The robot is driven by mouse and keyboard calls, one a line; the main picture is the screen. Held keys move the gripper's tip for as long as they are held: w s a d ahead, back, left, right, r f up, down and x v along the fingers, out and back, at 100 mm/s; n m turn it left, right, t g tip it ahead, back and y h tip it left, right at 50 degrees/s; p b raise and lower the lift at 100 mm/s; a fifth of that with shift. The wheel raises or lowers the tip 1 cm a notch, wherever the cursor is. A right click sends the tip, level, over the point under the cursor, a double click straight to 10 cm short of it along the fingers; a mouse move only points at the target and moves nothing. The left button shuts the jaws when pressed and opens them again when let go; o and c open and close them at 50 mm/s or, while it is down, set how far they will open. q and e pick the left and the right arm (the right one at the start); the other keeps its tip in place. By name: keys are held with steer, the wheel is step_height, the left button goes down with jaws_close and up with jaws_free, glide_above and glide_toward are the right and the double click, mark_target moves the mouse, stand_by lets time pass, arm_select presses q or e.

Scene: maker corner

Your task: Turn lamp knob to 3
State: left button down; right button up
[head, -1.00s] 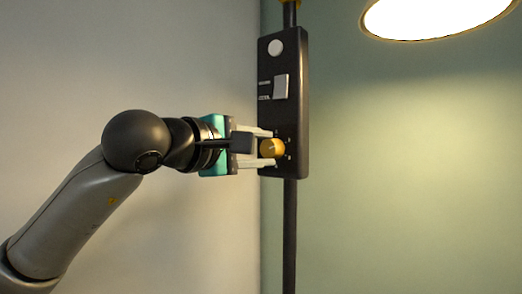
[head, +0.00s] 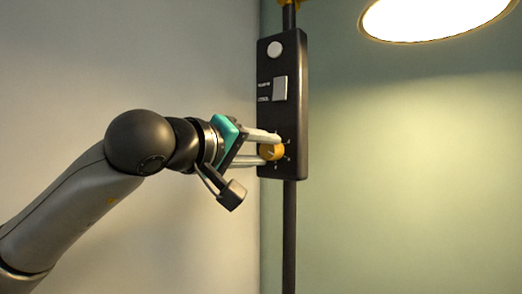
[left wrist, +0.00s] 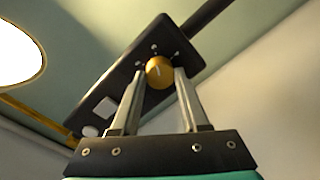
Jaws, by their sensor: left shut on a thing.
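The lamp knob (head: 271,151) is a round yellow-orange knob low on a black control panel (head: 297,115). Small light marks sit around it on the panel. My left gripper (head: 272,148) has its two fingers on either side of the knob and is shut on it. I cannot read the numbers at the marks. The lamp shade (head: 437,18) at the top right glows brightly. My right gripper is not in view.
The panel is fixed on a dark vertical pole (head: 289,235). Above the knob are a light rectangular switch (head: 280,88) and a round white button (head: 275,49). Walls stand behind, and the space right of the panel is clear.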

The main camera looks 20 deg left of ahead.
arm_select(q)
steer(key=shift+m, duration=0.4)
steer(key=shift+c, duration=2)
jaws_free()
steer(key=f+b+v, duration=0.1)
steer(key=v, duration=1.4)
steer(key=shift+s+r+b, duration=0.15)
steer(key=shift+r+b, duration=0.25)
